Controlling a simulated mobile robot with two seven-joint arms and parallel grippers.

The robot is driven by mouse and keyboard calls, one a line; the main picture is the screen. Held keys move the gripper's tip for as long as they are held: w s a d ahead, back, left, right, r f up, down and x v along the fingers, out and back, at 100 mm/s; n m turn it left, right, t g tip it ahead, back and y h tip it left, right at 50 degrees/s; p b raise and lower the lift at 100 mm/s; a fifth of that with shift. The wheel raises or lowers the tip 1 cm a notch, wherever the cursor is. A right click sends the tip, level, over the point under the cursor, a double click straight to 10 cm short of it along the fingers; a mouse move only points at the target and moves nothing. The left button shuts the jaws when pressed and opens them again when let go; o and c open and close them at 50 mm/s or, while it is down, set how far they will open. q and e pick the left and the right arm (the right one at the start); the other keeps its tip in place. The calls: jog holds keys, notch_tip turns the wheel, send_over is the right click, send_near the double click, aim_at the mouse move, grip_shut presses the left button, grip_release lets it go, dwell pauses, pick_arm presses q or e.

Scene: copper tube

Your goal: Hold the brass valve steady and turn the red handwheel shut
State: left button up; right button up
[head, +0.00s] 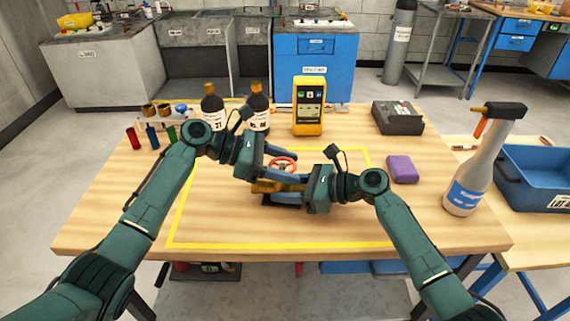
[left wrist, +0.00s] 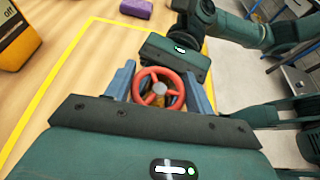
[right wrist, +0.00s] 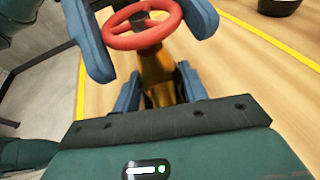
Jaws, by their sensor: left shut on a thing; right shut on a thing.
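The red handwheel (head: 284,163) sits on top of the brass valve (head: 268,187), near the middle of the wooden table. My left gripper (head: 280,157) is shut on the handwheel; in the left wrist view the blue fingers stand on either side of the red rim (left wrist: 143,80). My right gripper (head: 282,190) is shut on the brass valve body; in the right wrist view its fingers flank the brass (right wrist: 155,80) below the wheel (right wrist: 120,42). The valve's lower part is largely hidden by my grippers.
Two dark bottles (head: 213,108) and a yellow meter (head: 308,106) stand behind my grippers. A purple block (head: 402,169) and a dark grey box (head: 398,118) lie to the right. A tall grey bottle (head: 470,170) stands at the table's right side. Yellow tape (head: 290,244) outlines mostly clear tabletop.

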pick_arm(q)
jog(key=shift+m+g+y, duration=0.3)
jog(key=shift+m+g, duration=1.6)
jog(key=shift+g, duration=0.3)
jog(key=shift+s, duration=0.1)
jog(key=o, duration=1)
jog(key=v, duration=0.7)
jog(key=shift+a, duration=0.25)
